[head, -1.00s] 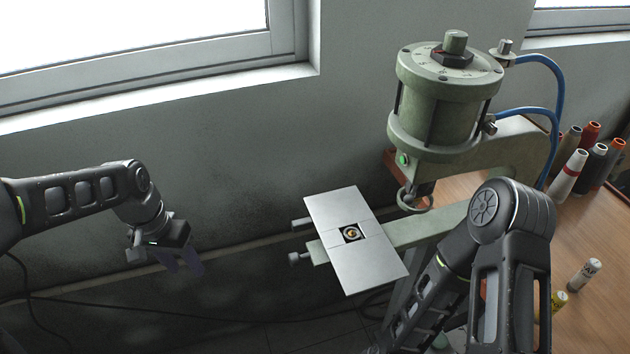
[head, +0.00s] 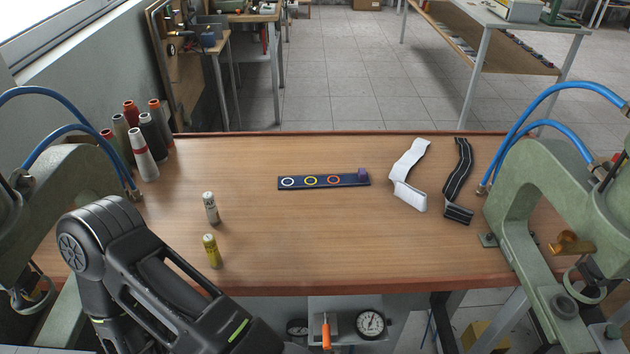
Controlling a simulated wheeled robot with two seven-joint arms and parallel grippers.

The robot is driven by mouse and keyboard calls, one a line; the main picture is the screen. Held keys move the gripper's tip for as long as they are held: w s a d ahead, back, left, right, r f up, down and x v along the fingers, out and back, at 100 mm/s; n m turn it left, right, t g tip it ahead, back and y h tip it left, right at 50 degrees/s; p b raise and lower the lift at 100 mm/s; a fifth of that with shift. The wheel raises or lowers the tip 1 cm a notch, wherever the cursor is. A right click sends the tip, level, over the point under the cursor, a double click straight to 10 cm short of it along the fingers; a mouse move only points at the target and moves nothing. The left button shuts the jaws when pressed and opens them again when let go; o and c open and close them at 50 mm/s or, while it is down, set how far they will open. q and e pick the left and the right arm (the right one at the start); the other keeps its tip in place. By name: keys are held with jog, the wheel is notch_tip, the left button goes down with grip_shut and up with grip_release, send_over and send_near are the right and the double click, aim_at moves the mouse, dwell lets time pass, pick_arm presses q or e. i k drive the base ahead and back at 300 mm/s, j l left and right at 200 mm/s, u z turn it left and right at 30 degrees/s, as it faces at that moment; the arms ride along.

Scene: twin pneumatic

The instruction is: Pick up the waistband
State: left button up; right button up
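Two fabric bands lie on the right part of the wooden table. One is a white band (head: 409,166), bent with its near end folded over. Beside it on the right is a black band (head: 458,180) with thin light stripes, its near end also folded. The frame does not show which of them is called the waistband. Neither gripper is in view. One of my dark arms shows at the lower left, apart from both bands, with its gripper end out of the picture.
A dark strip with coloured rings (head: 325,181) lies mid-table. Green presses flank the table, the right press (head: 517,185) close to the black band. The table's front middle is clear.

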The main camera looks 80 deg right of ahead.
aim_at(360, 178)
jog(key=k+j, duration=0.35)
jog(key=z, duration=2.7)
jog(key=i+j, duration=0.3)
jog(key=j, duration=0.2)
jog(key=k+l, duration=0.15)
jog(key=l, duration=0.15)
jog(key=k+l, duration=0.15)
jog(key=l, duration=0.15)
